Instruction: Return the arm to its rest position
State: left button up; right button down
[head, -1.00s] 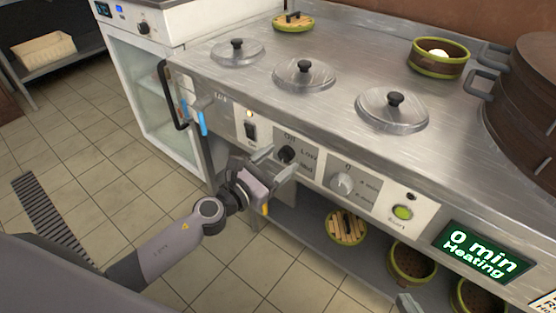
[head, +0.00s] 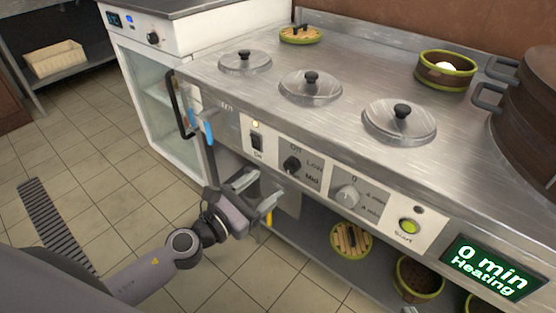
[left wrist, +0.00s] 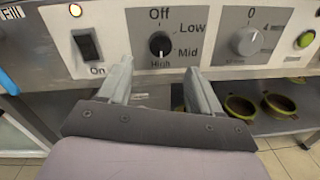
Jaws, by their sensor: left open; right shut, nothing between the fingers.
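My left gripper (head: 262,192) is open and empty in front of the stove's front panel, below the heat knob (head: 292,165). The left wrist view shows its two fingers (left wrist: 159,75) spread apart below the heat knob (left wrist: 160,44), not touching it. The knob's mark appears to point down at High. My left arm reaches in from the lower left. Only a small grey tip of my right gripper (head: 409,309) shows at the bottom edge of the head view; the rest is out of frame.
Baskets sit on the lower shelf (head: 375,270). Floor at left is clear.

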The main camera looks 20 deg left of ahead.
pick_arm(q)
jog(key=s+d+f+m+g+y, duration=0.25)
jog(key=s+m, duration=0.45)
jog(key=m, duration=1)
jog(key=s+d+f+m+g+y, duration=0.1)
jog(key=s+f+m+g, duration=0.15)
jog(key=s+m, duration=0.95)
jog(key=a+r+m+p, duration=0.1)
jog(key=r+p, duration=0.5)
jog(key=p, duration=0.6)
jog(key=w+a+r+m+g+y+p, duration=0.1)
jog(key=a+r+p, duration=0.2)
jog(key=r+p, duration=0.4)
jog(key=p, duration=0.6)
jog(key=shift+a, duration=0.4)
pick_arm(e)
jog(key=s+d+r+h, duration=0.1)
jog(key=d+r, duration=0.2)
jog(key=r, duration=0.4)
jog(key=s+d+r+m+g+h, duration=0.1)
jog(key=s+d+r, duration=0.1)
jog(key=r, duration=0.5)
jog(key=shift+s+d, duration=0.15)
jog(key=shift+d, duration=0.3)
